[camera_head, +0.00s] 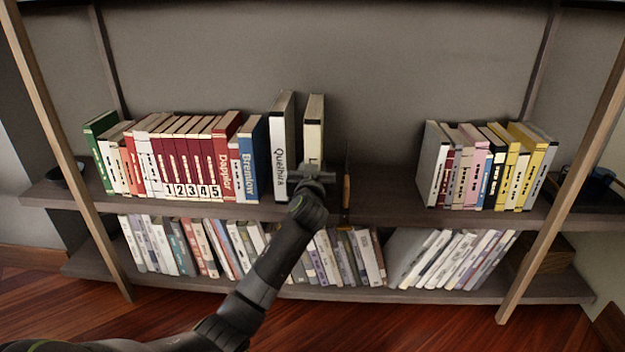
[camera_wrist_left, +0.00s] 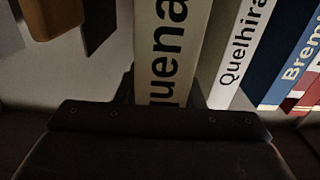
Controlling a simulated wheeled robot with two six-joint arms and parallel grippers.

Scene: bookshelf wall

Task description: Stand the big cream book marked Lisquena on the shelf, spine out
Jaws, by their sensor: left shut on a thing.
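The big cream book (camera_head: 314,124) stands upright on the upper shelf (camera_head: 385,207), its spine facing out. In the left wrist view the book (camera_wrist_left: 172,40) shows the letters "quena" on its spine. My left gripper (camera_head: 312,180) is shut on the lower part of this book, one finger on each side. The gripper body hides the book's bottom end, so I cannot tell whether it touches the shelf. My right gripper is in neither view.
The white Quelhira book (camera_head: 281,150) stands just left of the cream book, with a narrow gap. The blue Bremlow book (camera_head: 252,160) and a red row stand further left.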

